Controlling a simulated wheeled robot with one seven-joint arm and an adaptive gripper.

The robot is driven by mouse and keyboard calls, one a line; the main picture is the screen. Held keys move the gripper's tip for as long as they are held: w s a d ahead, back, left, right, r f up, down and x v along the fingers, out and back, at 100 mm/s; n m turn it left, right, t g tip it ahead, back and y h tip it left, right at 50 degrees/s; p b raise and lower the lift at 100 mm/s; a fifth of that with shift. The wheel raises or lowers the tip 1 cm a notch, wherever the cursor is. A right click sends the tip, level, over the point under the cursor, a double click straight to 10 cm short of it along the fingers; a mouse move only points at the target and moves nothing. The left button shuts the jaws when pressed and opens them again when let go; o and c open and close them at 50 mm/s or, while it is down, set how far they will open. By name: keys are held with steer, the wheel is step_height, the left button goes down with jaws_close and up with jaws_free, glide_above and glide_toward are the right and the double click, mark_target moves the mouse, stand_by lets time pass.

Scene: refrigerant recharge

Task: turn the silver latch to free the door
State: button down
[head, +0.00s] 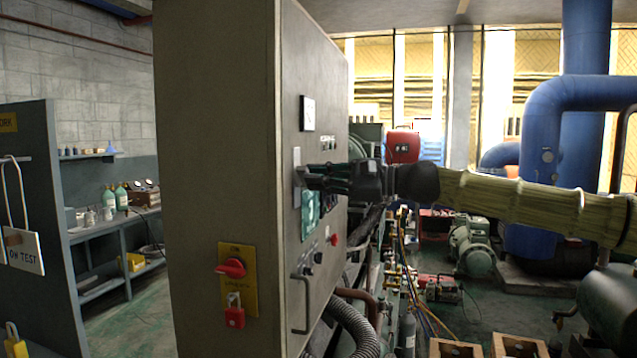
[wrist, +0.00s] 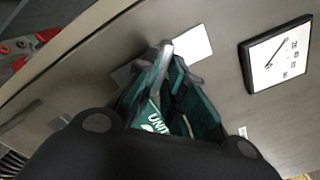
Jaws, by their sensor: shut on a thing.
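The silver latch (wrist: 160,66) is on the front door of the tall grey cabinet (head: 218,130). A bright plate (wrist: 194,43) lies behind it, and its edge shows in the head view (head: 297,158). My gripper (head: 304,174) reaches in from the right, fingertips at the door face. In the wrist view my gripper (wrist: 162,58) is shut on the latch, its fingers hiding much of it. The door looks flush with the cabinet; its exact seam is hard to see.
A white gauge (head: 308,113) sits above the latch and a green label (head: 310,212) below it. Lower down are a door handle (head: 302,300) and, on the cabinet side, a red switch (head: 232,268) with a red padlock (head: 235,316). Hoses and machinery crowd the right.

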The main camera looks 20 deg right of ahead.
steer(key=shift+d+r+n+b, duration=0.15)
steer(key=shift+r+n+b, duration=0.15)
steer(key=shift+n+b, duration=0.85)
steer(key=shift+d+r+n+b, duration=0.1)
steer(key=shift+r+n+b, duration=0.15)
steer(key=shift+n+b, duration=2.6)
steer(key=shift+b, duration=0.15)
steer(key=c, duration=1.6)
jaws_free()
steer(key=shift+w, duration=0.1)
steer(key=shift+f, duration=0.3)
steer(key=p+v, duration=0.2)
steer(key=v, duration=0.7)
steer(key=shift+a+f, duration=0.15)
steer(key=shift+a, duration=0.05)
